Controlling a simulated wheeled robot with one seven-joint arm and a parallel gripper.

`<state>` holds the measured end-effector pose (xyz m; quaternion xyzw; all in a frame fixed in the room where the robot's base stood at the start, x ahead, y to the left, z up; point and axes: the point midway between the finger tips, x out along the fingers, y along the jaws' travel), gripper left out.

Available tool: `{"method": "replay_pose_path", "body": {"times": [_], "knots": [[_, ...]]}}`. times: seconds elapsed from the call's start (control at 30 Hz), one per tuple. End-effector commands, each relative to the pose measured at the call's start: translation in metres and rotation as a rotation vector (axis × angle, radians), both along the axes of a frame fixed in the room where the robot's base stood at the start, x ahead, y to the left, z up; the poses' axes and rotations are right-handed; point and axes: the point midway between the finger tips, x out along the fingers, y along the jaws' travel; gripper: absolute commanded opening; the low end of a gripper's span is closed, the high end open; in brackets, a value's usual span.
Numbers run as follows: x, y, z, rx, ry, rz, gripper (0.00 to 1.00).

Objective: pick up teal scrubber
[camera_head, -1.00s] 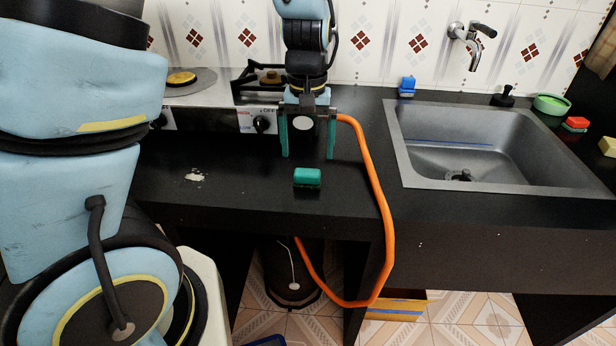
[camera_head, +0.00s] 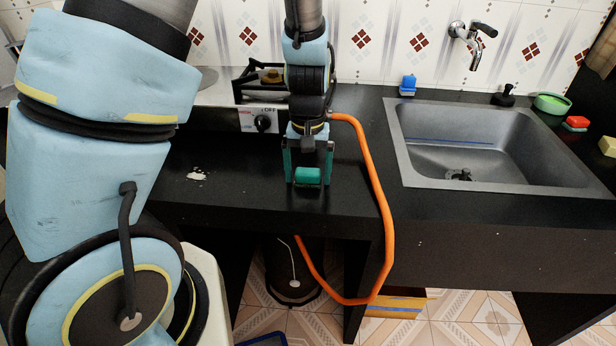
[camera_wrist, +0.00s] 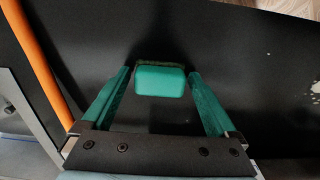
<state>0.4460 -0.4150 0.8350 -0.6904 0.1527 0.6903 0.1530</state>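The teal scrubber (camera_head: 308,176) lies on the black countertop near its front edge, below the stove. In the wrist view the scrubber (camera_wrist: 160,81) sits between the tips of my two green fingers, with a dark gap on each side. My gripper (camera_head: 307,180) is open and lowered over the scrubber, pointing down. In the wrist view my gripper (camera_wrist: 158,85) shows both fingers spread wide, not touching the scrubber. A darker, rough layer shows along one edge of the scrubber.
An orange hose (camera_head: 370,180) runs to the right of my gripper and down past the counter edge. The gas stove (camera_head: 225,112) stands behind. A sink (camera_head: 480,150) is at right. A pale smear (camera_head: 196,176) lies on the counter at left. The counter around the scrubber is clear.

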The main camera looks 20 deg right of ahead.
Motion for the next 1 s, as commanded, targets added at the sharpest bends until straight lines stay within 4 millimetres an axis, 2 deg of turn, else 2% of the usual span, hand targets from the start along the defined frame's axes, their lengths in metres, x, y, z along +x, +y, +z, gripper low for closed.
{"method": "replay_pose_path", "body": {"times": [0.07,0.6,0.63,0.67,0.87,1.0], "knots": [[0.0,0.0,0.0,0.0,0.0,0.0,0.83],[0.0,0.0,0.0,0.0,0.0,0.0,0.23],[0.0,0.0,0.0,0.0,0.0,0.0,0.23],[0.0,0.0,0.0,0.0,0.0,0.0,0.16],[0.0,0.0,0.003,-0.001,0.0,0.0,0.14],[0.001,-0.001,0.02,-0.004,-0.002,-0.001,0.14]]}}
